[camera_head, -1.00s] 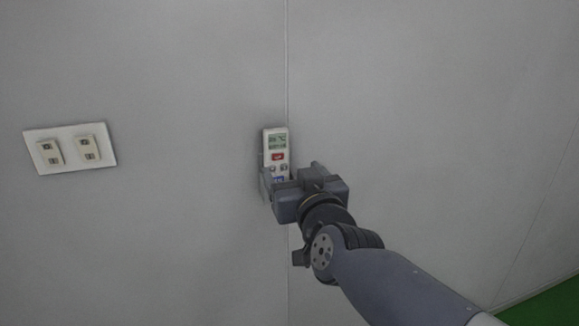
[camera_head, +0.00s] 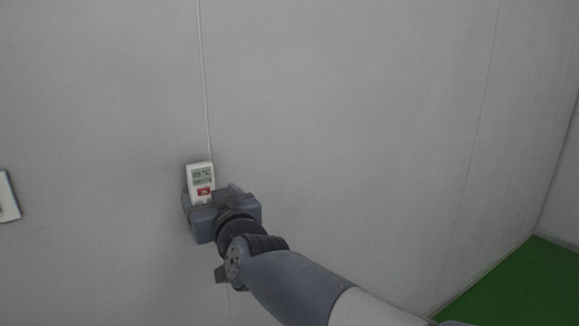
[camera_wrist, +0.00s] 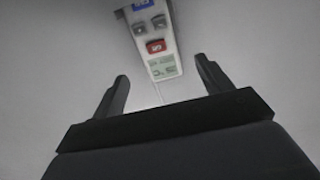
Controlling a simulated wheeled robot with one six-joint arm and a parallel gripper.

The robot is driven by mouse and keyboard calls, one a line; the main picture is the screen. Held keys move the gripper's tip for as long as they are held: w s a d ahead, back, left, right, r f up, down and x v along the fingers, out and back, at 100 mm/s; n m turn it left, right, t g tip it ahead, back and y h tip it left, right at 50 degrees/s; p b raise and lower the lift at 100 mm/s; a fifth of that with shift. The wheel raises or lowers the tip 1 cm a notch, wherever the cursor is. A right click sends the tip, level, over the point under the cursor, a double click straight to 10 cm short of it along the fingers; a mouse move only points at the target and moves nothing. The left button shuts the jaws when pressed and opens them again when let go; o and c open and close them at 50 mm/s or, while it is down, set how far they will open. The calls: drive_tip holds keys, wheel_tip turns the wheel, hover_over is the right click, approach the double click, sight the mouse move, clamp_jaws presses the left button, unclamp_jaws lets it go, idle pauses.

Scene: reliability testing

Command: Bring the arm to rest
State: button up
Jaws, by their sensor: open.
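In the wrist view the remote (camera_wrist: 154,42) appears upside down, between and beyond the two dark fingers of my gripper (camera_wrist: 162,68). The fingers are spread apart with nothing between them, and neither visibly touches the remote. What holds the remote to the wall is hidden.
A white wall socket plate (camera_head: 8,198) is cut off at the left edge of the head view. The grey wall (camera_head: 370,110) right of my arm is bare. A green floor patch (camera_head: 520,285) shows at the lower right, by the wall corner.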

sight(202, 177)
drive_tip(key=x, duration=0.4)
drive_tip(key=r+p+x, duration=0.1)
drive_tip(key=x, duration=0.1)
drive_tip(key=shift+s+d+r+p, duration=0.1)
drive_tip(key=shift+s+r+p, duration=0.05)
drive_tip(key=shift+r+p, duration=0.3)
